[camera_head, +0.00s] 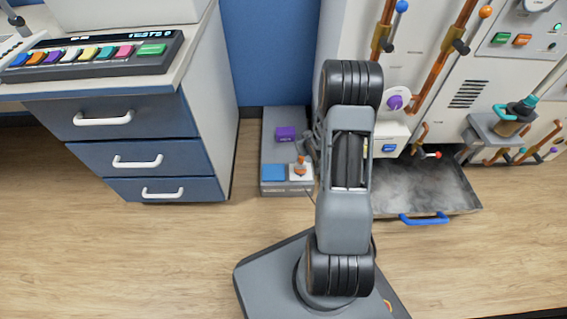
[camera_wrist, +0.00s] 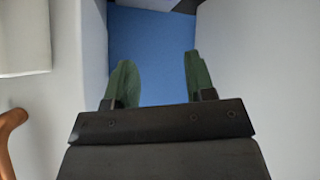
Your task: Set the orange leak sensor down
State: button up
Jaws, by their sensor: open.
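The orange leak sensor (camera_head: 300,167), a small orange piece, stands upright on a white square pad at the front right of a low grey platform (camera_head: 268,140) on the floor. My gripper shows in the wrist view (camera_wrist: 156,85) with its two green fingers spread apart and nothing between them. A blue wall lies beyond the fingers. In the head view my arm hides most of the gripper, so its exact gap to the sensor cannot be told. The sensor is not visible in the wrist view.
A purple block (camera_head: 286,133) and a blue square (camera_head: 273,172) are also on the platform. A blue drawer cabinet (camera_head: 150,155) stands left. At right, a white machine (camera_head: 420,90) has pipes and an open grey drawer (camera_head: 455,185) with a blue handle.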

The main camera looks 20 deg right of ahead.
jog(key=s+a+r+g, duration=0.25)
jog(key=a+r, duration=0.25)
jog(key=r, duration=0.3)
jog(key=s+a+r+g, duration=0.1)
jog(key=s+a+r, duration=0.35)
jog(key=r, duration=0.35)
jog(key=s+a+r+g, duration=0.1)
jog(key=s+a+r, duration=0.2)
jog(key=s+a, duration=0.2)
jog(key=s+a+r+g+y, duration=0.1)
jog(key=s+a+r+g, duration=0.1)
jog(key=s+a, duration=0.3)
jog(key=s+r, duration=0.1)
jog(key=s, duration=0.2)
jog(key=shift+s+r+m+y, duration=0.15)
jog(key=shift+s+m+y, duration=0.15)
jog(key=shift+m, duration=0.1)
